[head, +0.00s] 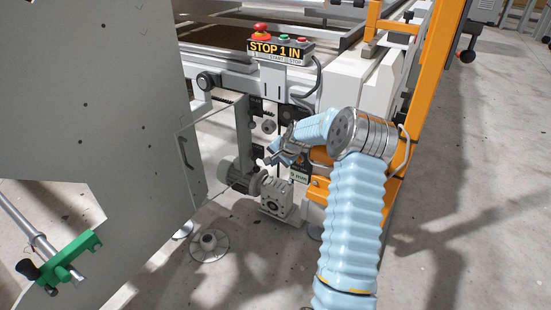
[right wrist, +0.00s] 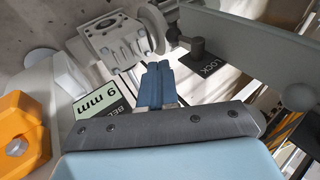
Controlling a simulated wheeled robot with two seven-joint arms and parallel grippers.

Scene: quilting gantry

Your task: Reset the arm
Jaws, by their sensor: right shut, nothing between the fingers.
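My right arm, in a light blue sleeve, comes up from the bottom of the head view and bends left at a metal joint. Its gripper (head: 276,157) points left at the machine's open end, above a grey gearbox (head: 277,200). In the right wrist view the blue fingers (right wrist: 157,82) are together with nothing between them. A dark knob on a plate marked LOCK (right wrist: 207,66) stands just right of the fingertips, apart from them in the picture. A label reading 9 mm (right wrist: 98,106) lies to their left. My left gripper is in neither view.
A control box (head: 281,50) reading STOP 1 IN carries a red mushroom button (head: 261,32). A large grey panel (head: 90,110) fills the left, with a green clamp (head: 72,260) below it. Orange frame posts (head: 432,60) stand close behind my right arm.

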